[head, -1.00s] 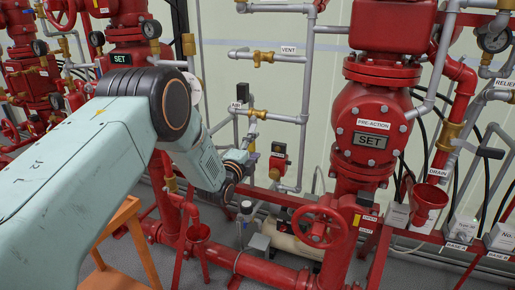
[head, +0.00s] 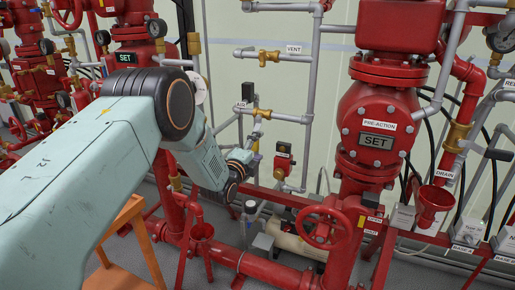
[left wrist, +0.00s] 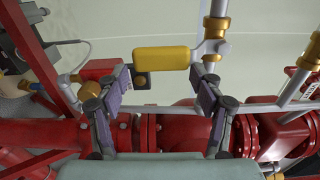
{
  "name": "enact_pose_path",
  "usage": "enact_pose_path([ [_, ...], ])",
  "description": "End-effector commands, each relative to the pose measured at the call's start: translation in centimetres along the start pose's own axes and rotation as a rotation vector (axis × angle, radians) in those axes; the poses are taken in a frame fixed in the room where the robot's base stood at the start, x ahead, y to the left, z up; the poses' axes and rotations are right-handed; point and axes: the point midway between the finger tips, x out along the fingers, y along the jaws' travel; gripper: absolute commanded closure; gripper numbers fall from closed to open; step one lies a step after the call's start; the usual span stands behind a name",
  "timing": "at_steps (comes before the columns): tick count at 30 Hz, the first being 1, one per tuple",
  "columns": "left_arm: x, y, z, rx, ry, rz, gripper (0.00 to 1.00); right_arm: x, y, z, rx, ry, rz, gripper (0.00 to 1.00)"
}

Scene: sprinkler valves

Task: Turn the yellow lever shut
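The yellow lever (left wrist: 162,60) is a rounded yellow bar in the left wrist view. It lies crosswise just past my fingertips, beside a grey upright pipe with brass fittings. My left gripper (left wrist: 162,80) is open, one finger near each end of the lever. It does not look closed on it, and I cannot tell whether a fingertip touches. In the head view my left gripper (head: 242,160) is small and mostly hidden behind my wrist, near the pipes, and the lever is too small to make out surely. My right gripper is not in view.
A red handwheel (head: 322,228) stands low, right of my left wrist. A red pre-action valve (head: 378,125) is to the right. Grey pipes (head: 313,90) rise behind the gripper.

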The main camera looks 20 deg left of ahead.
Motion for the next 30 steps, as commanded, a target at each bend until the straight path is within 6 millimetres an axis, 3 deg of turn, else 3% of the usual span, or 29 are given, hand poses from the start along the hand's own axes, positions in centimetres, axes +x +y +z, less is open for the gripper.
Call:
enact_pose_path([
  [1,0.1,-0.4,0.7,-0.01,-0.018,-0.01,0.21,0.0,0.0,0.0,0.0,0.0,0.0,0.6],
  [22,-0.1,-0.2,0.4,-0.009,-0.01,-0.004,0.21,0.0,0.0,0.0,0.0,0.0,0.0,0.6],
  [30,-3.0,-0.1,0.4,-0.011,-0.01,-0.002,0.21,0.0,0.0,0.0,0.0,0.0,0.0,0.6],
])
